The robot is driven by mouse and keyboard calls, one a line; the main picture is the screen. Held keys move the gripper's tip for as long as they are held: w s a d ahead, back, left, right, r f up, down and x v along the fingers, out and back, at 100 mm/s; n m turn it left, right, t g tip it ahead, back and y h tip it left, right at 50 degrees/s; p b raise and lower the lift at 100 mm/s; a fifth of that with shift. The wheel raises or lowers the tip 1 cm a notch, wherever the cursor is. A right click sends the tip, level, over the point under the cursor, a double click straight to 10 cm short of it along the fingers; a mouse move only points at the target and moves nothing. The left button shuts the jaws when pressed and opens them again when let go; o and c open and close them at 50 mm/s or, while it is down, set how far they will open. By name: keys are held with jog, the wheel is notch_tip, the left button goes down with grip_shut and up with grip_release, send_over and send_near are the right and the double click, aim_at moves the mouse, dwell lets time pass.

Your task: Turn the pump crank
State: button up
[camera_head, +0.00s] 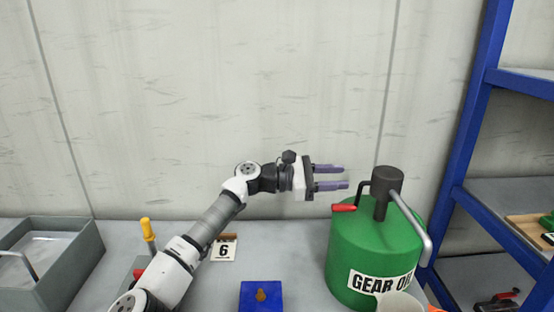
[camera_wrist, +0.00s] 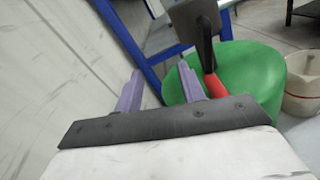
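The pump is a green drum (camera_head: 362,262) labelled GEAR OIL, with a dark pump head (camera_head: 388,181) and a grey spout on top. Its crank (camera_head: 364,191) is a dark bent arm ending in a red handle (camera_head: 344,208) on the drum's left side. My gripper (camera_head: 347,177) is open, its two purple fingers pointing right, left of the pump head and above the red handle. In the wrist view the red handle (camera_wrist: 215,86) shows just right of the right finger, outside the gap. The green drum (camera_wrist: 255,75) lies behind it. Nothing is between the fingers.
A blue shelf rack (camera_head: 466,130) stands right of the drum. A white container (camera_head: 400,303) sits in front of the drum. A blue block (camera_head: 261,296), a number 6 card (camera_head: 223,249), a yellow-handled tool (camera_head: 148,231) and a grey bin (camera_head: 75,262) are on the bench.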

jog(key=a+r+m+b, duration=0.1)
jog(key=a+b, duration=0.3)
jog(key=a, duration=1)
jog(key=shift+w+m, duration=0.15)
jog(key=shift+m, duration=0.25)
